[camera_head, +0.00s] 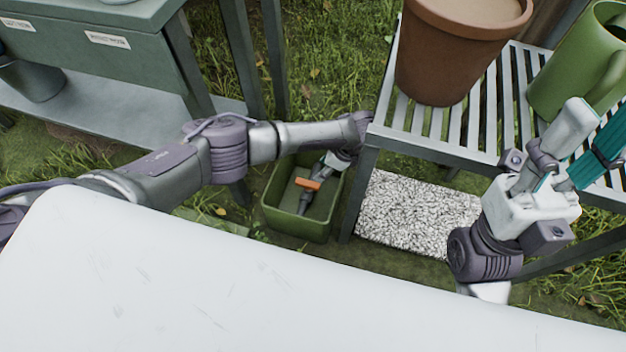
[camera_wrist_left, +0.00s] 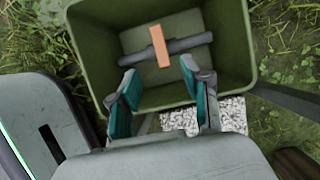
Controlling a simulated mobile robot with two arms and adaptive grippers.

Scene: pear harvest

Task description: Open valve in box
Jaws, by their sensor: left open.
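The green box (camera_head: 291,222) stands on the grass beside the slatted table. Inside it lies a dark grey pipe (camera_head: 304,203) with an orange valve handle (camera_head: 308,184). In the left wrist view the orange handle (camera_wrist_left: 160,46) sits crosswise on the pipe (camera_wrist_left: 190,42), beyond my fingertips. My left gripper (camera_wrist_left: 158,74) is open, its teal-padded fingers apart and nothing between them. In the head view it reaches into the box's upper right and is partly hidden by its own wrist. My right gripper (camera_head: 594,135) is open and raised by the slatted table.
The slatted table (camera_head: 480,119) holds a terracotta pot (camera_head: 455,55) and a green watering can (camera_head: 575,75). Its leg stands close to the box's right side. A white pebbled slab (camera_head: 415,215) lies beneath. A grey-green bench (camera_head: 110,65) stands at left.

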